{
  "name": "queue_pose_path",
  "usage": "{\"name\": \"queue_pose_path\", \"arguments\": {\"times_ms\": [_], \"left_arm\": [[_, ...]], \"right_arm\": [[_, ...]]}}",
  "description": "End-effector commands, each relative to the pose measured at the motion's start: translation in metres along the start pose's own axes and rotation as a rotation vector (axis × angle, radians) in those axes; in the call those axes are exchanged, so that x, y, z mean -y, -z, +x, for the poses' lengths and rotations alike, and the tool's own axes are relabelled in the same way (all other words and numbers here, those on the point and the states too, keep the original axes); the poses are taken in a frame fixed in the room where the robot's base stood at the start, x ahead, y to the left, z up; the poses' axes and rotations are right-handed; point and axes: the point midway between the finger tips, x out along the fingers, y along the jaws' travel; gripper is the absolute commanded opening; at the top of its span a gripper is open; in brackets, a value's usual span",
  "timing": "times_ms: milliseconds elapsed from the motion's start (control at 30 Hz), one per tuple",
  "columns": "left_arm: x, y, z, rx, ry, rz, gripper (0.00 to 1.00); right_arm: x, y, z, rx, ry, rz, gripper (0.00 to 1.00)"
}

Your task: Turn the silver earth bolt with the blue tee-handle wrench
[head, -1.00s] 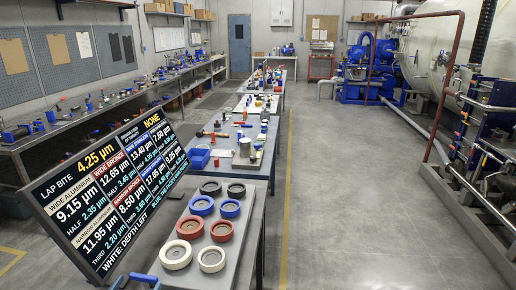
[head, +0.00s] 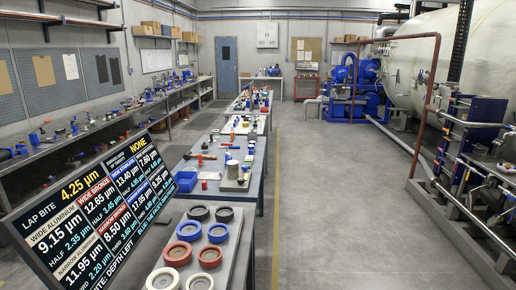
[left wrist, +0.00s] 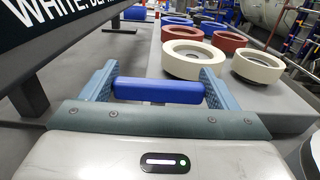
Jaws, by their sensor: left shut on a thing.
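My left gripper (left wrist: 158,82) shows only in the left wrist view, with its two blue-grey fingers on either end of a blue bar (left wrist: 160,92). It is shut on this bar, which looks like the tee-handle of the wrench. The wrench's shank is hidden. The bar is held in front of the grey bench with the rings. I cannot make out the silver earth bolt in either view. My right gripper is in neither view.
Cream, red, blue and dark rings (head: 189,231) stand on a grey bench block (head: 230,255). A tilted black sign (head: 92,212) with figures stands at left. More tool-covered tables (head: 225,165) run behind. Open floor (head: 340,215) lies to the right, beside a large pale tank (head: 420,60).

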Motion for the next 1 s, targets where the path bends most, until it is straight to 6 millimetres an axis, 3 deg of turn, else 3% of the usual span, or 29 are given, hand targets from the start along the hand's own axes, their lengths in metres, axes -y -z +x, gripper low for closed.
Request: {"name": "queue_pose_path", "arguments": {"times_ms": [467, 1000], "left_arm": [[0.0, -0.005, 0.0, 0.001, 0.0, 0.0, 0.51], [0.0, -0.048, 0.0, 0.001, 0.0, 0.0, 0.51]], "right_arm": [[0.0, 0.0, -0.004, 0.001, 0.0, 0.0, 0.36], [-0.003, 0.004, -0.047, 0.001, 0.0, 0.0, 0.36]]}}
